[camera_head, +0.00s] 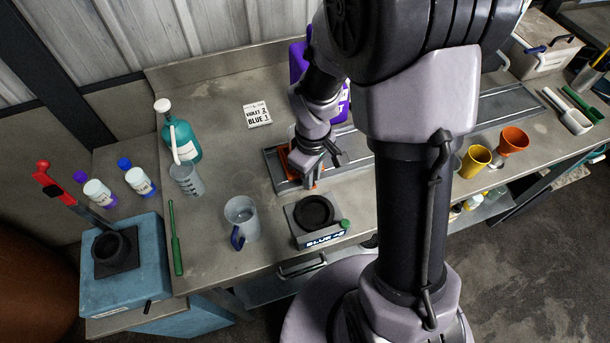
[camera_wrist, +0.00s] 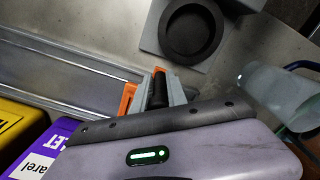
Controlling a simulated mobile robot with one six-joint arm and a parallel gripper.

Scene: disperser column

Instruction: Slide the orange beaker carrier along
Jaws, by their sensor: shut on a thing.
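The orange beaker carrier (camera_head: 293,163) sits at the left end of a long grey rail (camera_head: 490,103) on the bench, largely hidden by my wrist. In the wrist view its orange edge (camera_wrist: 127,97) shows beside my fingers. My gripper (camera_wrist: 160,92) points down over the carrier and is shut on it. It also shows in the head view (camera_head: 316,168). The exact part of the carrier between the fingers is hard to make out. The rail runs off to the right behind my arm.
A grey block (camera_head: 301,229) with a round black cup and a "BLUE" label stands in front of the rail. A clear jug (camera_head: 242,215) stands left of it. A purple container (camera_head: 298,62) is behind the rail. Yellow (camera_head: 474,161) and orange funnels (camera_head: 514,139) stand front right.

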